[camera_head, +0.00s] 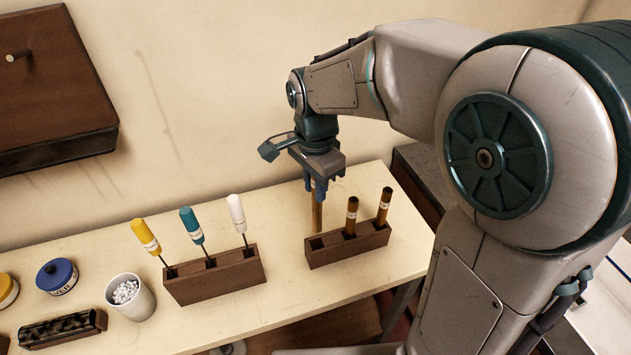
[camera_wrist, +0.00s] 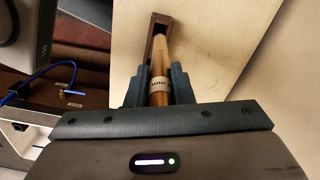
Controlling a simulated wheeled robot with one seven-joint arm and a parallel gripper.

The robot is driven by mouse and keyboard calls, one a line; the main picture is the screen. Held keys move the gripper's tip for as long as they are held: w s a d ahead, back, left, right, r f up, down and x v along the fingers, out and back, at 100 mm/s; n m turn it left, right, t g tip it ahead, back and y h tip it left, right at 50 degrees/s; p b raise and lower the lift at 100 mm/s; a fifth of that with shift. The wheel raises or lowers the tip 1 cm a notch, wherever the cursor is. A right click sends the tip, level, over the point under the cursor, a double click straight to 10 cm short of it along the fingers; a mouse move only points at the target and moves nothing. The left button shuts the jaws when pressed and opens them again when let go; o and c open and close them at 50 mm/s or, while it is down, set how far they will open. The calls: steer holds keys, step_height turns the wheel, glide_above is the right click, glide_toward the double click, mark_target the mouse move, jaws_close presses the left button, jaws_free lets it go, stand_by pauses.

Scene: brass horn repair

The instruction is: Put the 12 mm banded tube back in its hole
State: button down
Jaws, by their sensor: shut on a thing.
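My gripper (camera_head: 316,192) is shut on a brass-coloured banded tube (camera_head: 317,217) and holds it roughly upright, pointing down. In the wrist view the tube (camera_wrist: 160,62) runs between the fingers, with a pale printed band close to them; its size number is not clearly legible. The tube's lower end is at the left end of a dark wooden block (camera_head: 348,254), near the left hole (camera_head: 316,243). I cannot tell whether the tip is in the hole, above it or behind it. Two other dark-topped banded tubes (camera_head: 351,217) (camera_head: 384,206) stand in the block's other holes.
Left of the block, a wooden rack (camera_head: 215,279) holds yellow, teal and white-handled tools. Further left are a white cup (camera_head: 131,298) of cotton-like balls, a blue-lidded tin (camera_head: 57,276) and a dark brush (camera_head: 62,329). The table between rack and block is clear.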

steer(key=shift+f+b, duration=1.05)
steer(key=shift+f, duration=0.75)
steer(key=shift+f+b, duration=3.5)
steer(key=shift+f, duration=1.2)
steer(key=c, duration=1.2)
jaws_free()
step_height(320, 180, up, 14)
glide_above(315, 225)
steer(key=shift+w+f, duration=0.1)
steer(key=shift+w, duration=0.3)
steer(key=shift+d, duration=0.15)
